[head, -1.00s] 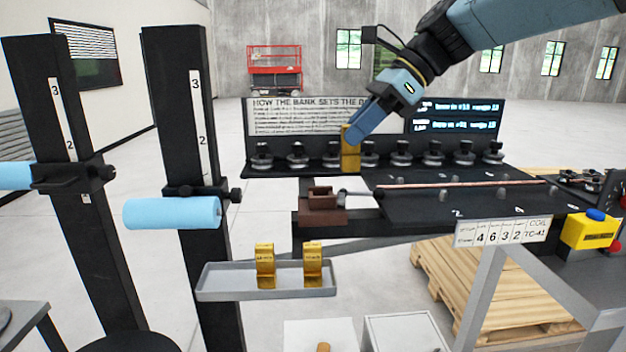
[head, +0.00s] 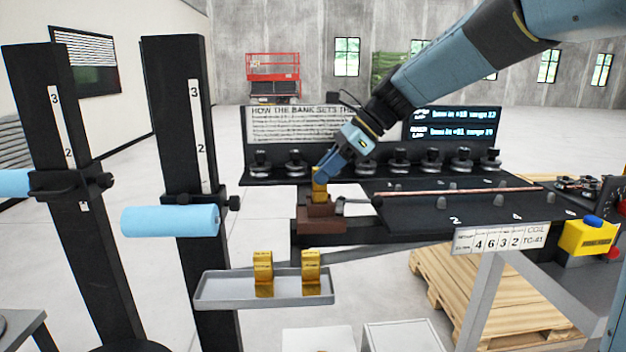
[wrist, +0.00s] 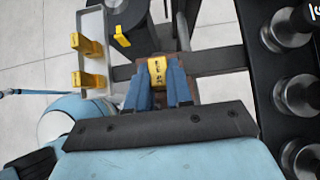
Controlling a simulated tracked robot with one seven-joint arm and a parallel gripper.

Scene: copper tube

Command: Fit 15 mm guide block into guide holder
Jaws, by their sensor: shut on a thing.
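A brass guide block (head: 320,190) stands upright between the fingers of my gripper (head: 323,174), which is shut on it. Its lower end is at the top of the brown guide holder (head: 321,225). I cannot tell whether it has entered the slot or only sits just above it. In the wrist view the block's marked top (wrist: 158,71) shows between the fingers of my gripper (wrist: 160,84), and they hide much of the holder. Two other brass blocks (head: 263,266) (head: 311,266) stand in the grey tray (head: 215,292) at the lower left.
The copper tube (head: 460,191) lies along the black bench to the right of the holder. A row of black-and-metal knobs (head: 400,160) stands behind. A black post with a blue roller (head: 170,221) rises at the left. The yellow control box (head: 588,237) is far right.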

